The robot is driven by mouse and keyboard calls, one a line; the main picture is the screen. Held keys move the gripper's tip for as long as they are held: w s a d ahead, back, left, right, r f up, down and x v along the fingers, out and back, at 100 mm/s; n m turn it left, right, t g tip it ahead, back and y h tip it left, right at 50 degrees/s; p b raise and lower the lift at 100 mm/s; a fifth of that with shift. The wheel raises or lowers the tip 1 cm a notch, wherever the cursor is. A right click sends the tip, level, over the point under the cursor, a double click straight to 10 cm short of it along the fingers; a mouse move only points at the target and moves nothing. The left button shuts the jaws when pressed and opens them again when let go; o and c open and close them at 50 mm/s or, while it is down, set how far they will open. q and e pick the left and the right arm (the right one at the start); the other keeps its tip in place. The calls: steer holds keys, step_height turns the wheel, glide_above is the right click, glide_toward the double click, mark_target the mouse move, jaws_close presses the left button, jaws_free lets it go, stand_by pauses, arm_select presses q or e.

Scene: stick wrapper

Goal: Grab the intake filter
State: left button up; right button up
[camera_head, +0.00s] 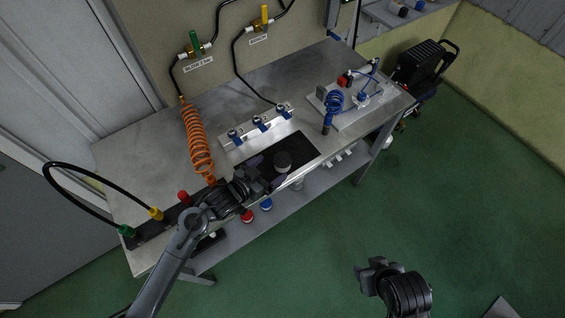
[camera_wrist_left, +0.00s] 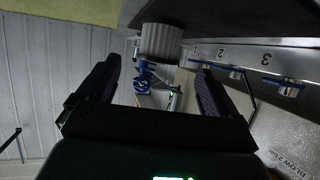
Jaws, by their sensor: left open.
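The intake filter appears to be the grey ribbed cylinder (camera_wrist_left: 160,41), seen in the left wrist view ahead of and between my fingertips. In the head view it is the dark round piece (camera_head: 283,160) on the black mat (camera_head: 303,148) near the bench's front edge. My left gripper (camera_head: 266,183) is open just to the left of and in front of the filter. Its two dark fingers (camera_wrist_left: 156,72) show apart in the wrist view, with nothing clearly between them. My right gripper (camera_head: 370,270) hangs over the green floor, away from the bench; its fingers are unclear.
A valve block with blue handles (camera_head: 260,126) sits just behind the mat. An orange coiled hose (camera_head: 196,140) hangs to the left. A plate with a blue coil (camera_head: 350,103) stands at the right. Red and blue round pieces (camera_head: 266,204) are under the front edge.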

mark_target(279, 162)
arm_select(q)
steer(key=x, duration=0.5)
steer(key=shift+d+r+b, duration=0.1)
steer(key=shift+r+b, duration=0.15)
steer(key=shift+b, duration=0.05)
steer(key=c, duration=1.1)
steer(key=shift+r, duration=0.1)
steer(key=shift+c, duration=0.2)
